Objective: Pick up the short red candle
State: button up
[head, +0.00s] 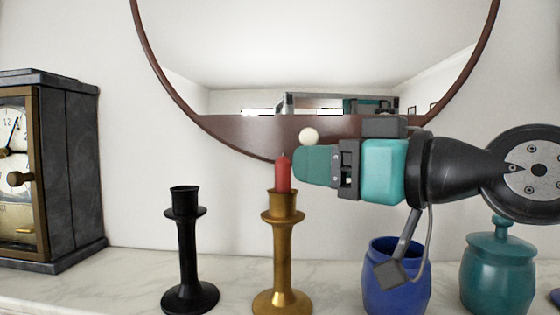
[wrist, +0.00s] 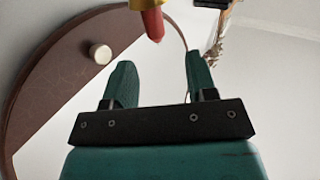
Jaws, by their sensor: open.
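The short red candle (head: 283,174) stands upright in the top of a gold candlestick (head: 278,240). In the wrist view the candle (wrist: 153,24) shows at the top, upside down, with the gold holder (wrist: 146,3) at the frame edge. My gripper (head: 302,165) comes in level from the right at the candle's height, its teal fingertips close beside the candle. The fingers are open and empty in the wrist view (wrist: 160,62). The candle lies beyond the fingertips there, within the width of the gap. In the head view the far finger is hidden.
An empty black candlestick (head: 188,250) stands left of the gold one. A blue jar (head: 395,295) and a lidded teal jar (head: 499,270) stand below my arm. A dark clock (head: 70,170) is at far left. A round mirror (head: 230,125) with a pale knob (head: 308,135) hangs behind.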

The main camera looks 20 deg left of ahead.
aim_at(288, 162)
jog(key=p+x, duration=0.1)
jog(key=x, duration=0.2)
jog(key=shift+a, duration=0.15)
jog(key=p+x, duration=0.3)
jog(key=x, duration=0.2)
jog(key=shift+w+p, duration=0.1)
jog(key=shift+p, duration=0.3)
jog(key=shift+w+a+f, duration=0.1)
jog(key=shift+f, duration=0.15)
grip_shut()
